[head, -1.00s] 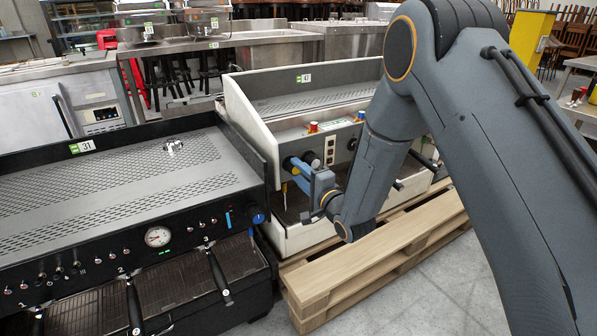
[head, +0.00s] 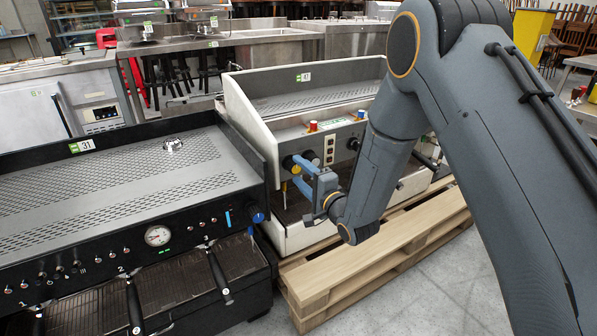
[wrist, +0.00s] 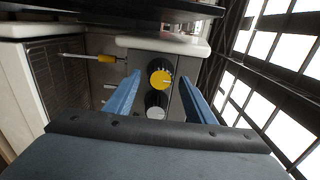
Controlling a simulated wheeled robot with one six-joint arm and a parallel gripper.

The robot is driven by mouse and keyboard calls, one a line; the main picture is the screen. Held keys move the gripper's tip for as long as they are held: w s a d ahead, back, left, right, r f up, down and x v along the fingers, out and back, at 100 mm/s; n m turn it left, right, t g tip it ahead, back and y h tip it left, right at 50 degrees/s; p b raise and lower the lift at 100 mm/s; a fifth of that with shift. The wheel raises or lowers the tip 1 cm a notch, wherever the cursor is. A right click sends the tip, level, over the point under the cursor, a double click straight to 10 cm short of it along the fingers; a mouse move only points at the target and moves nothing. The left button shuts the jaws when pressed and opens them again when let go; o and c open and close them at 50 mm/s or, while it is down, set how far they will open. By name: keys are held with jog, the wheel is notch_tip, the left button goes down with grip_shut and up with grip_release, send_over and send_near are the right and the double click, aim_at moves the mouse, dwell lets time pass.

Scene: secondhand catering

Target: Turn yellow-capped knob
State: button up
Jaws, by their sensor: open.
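The yellow-capped knob (wrist: 160,77) shows in the wrist view as a black knob with a yellow face. In the head view, the yellow-capped knob (head: 288,163) is at the left end of the white espresso machine's front panel. My gripper (wrist: 160,80) is open, with one blue finger to each side of the knob in the picture. The gripper looks empty, and I cannot tell whether either finger touches the knob. In the head view, my gripper (head: 298,170) is just in front of the panel. A grey-capped knob (wrist: 156,107) sits directly beside the yellow one.
The white espresso machine (head: 236,108) stands on a wooden pallet (head: 335,284). A black machine (head: 110,190) with a blue-faced knob (head: 256,214) is close on the left. A yellow-handled wand (wrist: 106,58) sticks out left of the knobs. Floor is clear at front right.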

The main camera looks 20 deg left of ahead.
jog(key=v, duration=0.6)
jog(key=shift+s+d, duration=0.15)
jog(key=shift+d, duration=0.05)
